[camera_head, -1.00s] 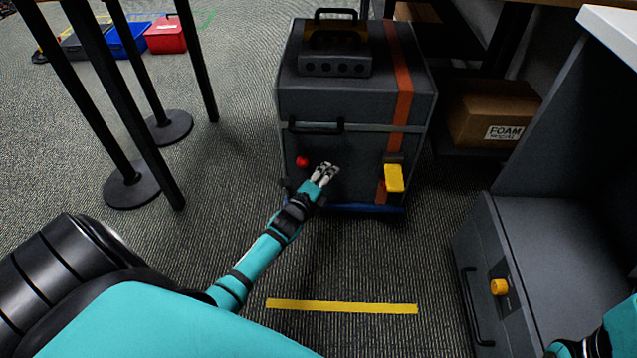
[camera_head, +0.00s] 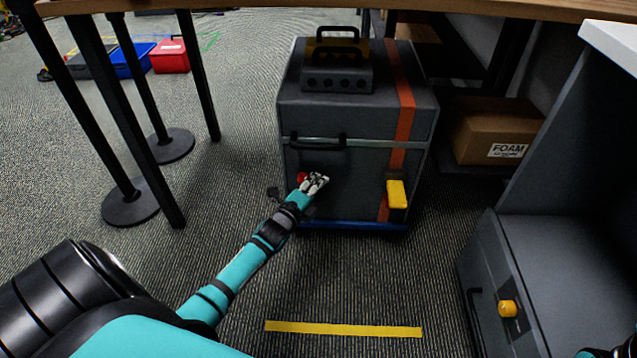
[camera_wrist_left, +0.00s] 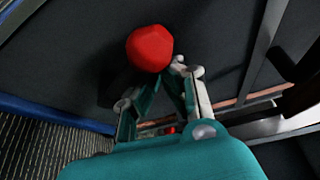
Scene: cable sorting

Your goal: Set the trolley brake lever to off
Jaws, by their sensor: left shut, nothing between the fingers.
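The trolley (camera_head: 350,165) is a dark grey case on a blue base, with an orange stripe down its right side. A red knob (camera_head: 302,177) sits low on the left of its front face. It shows large in the left wrist view (camera_wrist_left: 149,48). I cannot tell whether it is the brake lever's end or which way the lever is set. My left gripper (camera_head: 318,181) is shut and empty at the front face, just right of the knob and partly over it in the head view. In the wrist view its fingers (camera_wrist_left: 160,85) are close by the knob; contact is unclear.
A yellow handle (camera_head: 397,194) sits on the trolley front at the right. A black bar handle (camera_head: 317,143) is above the knob. Black posts (camera_head: 160,115) stand at the left, a grey cabinet (camera_head: 560,270) at the right.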

